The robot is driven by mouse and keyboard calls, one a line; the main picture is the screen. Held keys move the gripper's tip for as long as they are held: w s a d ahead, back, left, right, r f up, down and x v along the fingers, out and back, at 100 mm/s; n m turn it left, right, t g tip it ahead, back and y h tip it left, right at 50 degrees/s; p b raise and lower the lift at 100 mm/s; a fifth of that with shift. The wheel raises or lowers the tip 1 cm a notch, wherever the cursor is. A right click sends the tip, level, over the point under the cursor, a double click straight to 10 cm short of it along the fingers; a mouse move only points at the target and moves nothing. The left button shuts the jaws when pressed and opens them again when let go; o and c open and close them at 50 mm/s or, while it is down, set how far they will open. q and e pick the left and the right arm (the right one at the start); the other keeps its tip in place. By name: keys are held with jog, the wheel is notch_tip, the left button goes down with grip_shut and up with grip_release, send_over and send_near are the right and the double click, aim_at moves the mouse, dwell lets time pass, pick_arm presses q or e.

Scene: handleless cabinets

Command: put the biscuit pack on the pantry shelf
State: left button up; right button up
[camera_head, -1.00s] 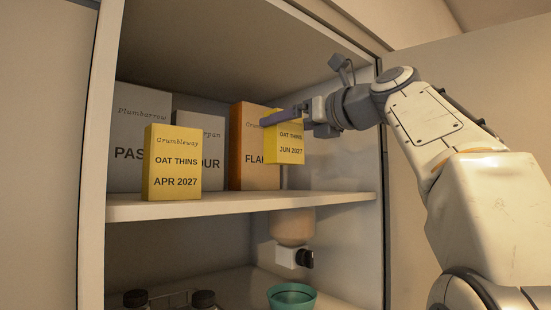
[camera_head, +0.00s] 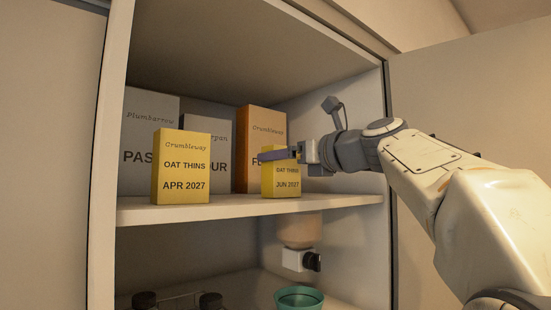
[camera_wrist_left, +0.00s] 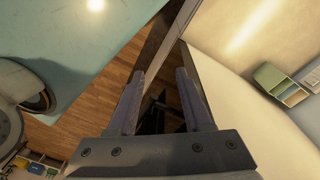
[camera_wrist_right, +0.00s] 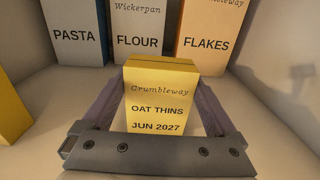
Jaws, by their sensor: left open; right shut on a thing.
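The yellow Oat Thins biscuit pack marked JUN 2027 (camera_head: 282,184) is upright at the right of the pantry shelf (camera_head: 240,209), its base at or very near the board. My right gripper (camera_head: 284,154) is shut on it near its top; the wrist view shows the pack (camera_wrist_right: 158,108) between both fingers. A second yellow Oat Thins pack, marked APR 2027 (camera_head: 181,167), stands at the shelf's front left. In the left wrist view my left gripper (camera_wrist_left: 162,98) is open and empty, away from the shelf.
Behind stand a grey pasta box (camera_head: 147,145), a grey flour box (camera_wrist_right: 137,32) and an orange flakes box (camera_head: 259,128). Below the shelf are a teal bowl (camera_head: 299,297) and dark-lidded jars (camera_head: 210,300). The cabinet's right wall is close to my right gripper.

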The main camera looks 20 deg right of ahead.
jog(key=shift+f, duration=0.1)
jog(key=o, duration=1.2)
jog(key=shift+o, duration=0.2)
jog(key=shift+s+d, duration=0.15)
jog(key=shift+s, duration=0.1)
jog(key=b+v, duration=0.5)
jog(key=v, duration=0.6)
jog(key=shift+s, duration=0.35)
jog(key=shift+w, duration=0.1)
